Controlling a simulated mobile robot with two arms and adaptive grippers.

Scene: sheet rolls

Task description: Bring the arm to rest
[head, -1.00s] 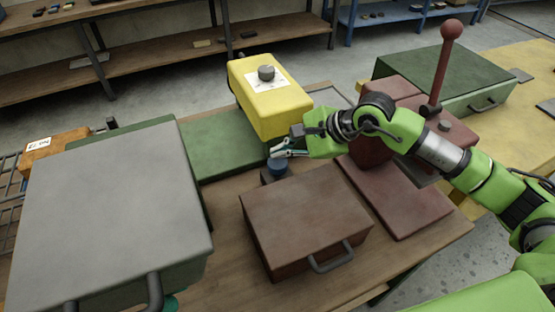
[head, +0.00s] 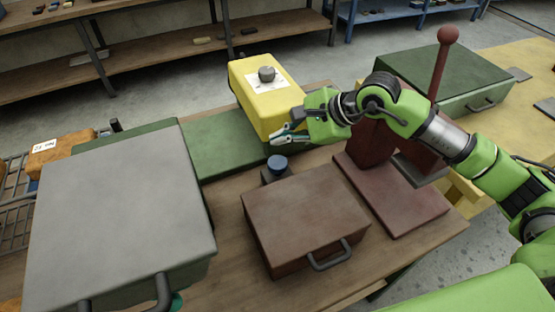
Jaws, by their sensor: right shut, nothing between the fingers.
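My right gripper (head: 285,138) is shut and empty, just above and behind the blue round knob (head: 277,162) on its small dark base. Its fingers are in front of the lower part of the yellow box (head: 268,95). I cannot tell whether they touch the box. My right arm (head: 440,140) comes in from the right, over the dark red machine with its flat plate (head: 395,192). My left gripper does not show.
A brown box with a handle (head: 305,217) and a large grey-topped box (head: 120,205) stand on the wooden table (head: 225,262). A red lever with a ball (head: 447,50) rises behind my arm. A green box (head: 445,75) stands at the back right.

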